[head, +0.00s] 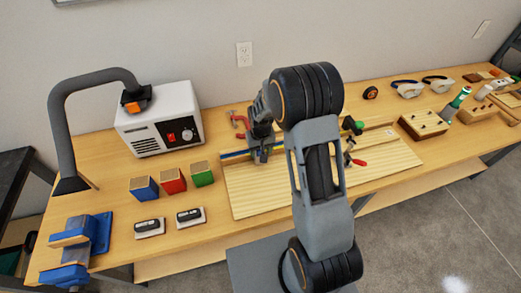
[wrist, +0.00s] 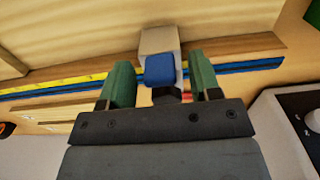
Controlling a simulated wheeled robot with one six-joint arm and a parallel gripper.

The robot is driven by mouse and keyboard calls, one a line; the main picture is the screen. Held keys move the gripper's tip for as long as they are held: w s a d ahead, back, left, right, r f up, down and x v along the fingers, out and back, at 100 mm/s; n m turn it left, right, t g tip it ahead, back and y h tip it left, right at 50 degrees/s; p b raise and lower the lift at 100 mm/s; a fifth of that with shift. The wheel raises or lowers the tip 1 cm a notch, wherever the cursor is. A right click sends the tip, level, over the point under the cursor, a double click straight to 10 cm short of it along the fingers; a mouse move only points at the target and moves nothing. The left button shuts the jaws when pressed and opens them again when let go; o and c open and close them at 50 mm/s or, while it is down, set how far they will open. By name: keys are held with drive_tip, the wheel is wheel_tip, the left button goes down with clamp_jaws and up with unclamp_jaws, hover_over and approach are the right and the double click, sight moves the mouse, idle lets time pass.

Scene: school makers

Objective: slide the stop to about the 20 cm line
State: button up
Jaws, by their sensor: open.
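The stop is a pale block (wrist: 158,40) with a blue knob (wrist: 160,68), seated at the wooden fence in the wrist view. My gripper (wrist: 160,75) is open, its two green fingers on either side of the blue knob with small visible gaps. The yellow scale (wrist: 50,84) runs along the fence to the left in this view, beside a blue track (wrist: 245,69); its numbers are not readable. In the head view my gripper (head: 262,153) is down at the fence on the pale wooden board (head: 250,195) and hides the stop.
Red, blue and green blocks (head: 172,181) stand left of the board, with two black-topped items in front. A white box (head: 160,120) with a red switch is behind them. A red-handled clamp (head: 356,162) is at the fence right of my arm.

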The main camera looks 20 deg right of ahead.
drive_tip(key=shift+c, duration=0.3)
clamp_jaws()
idle(0.3)
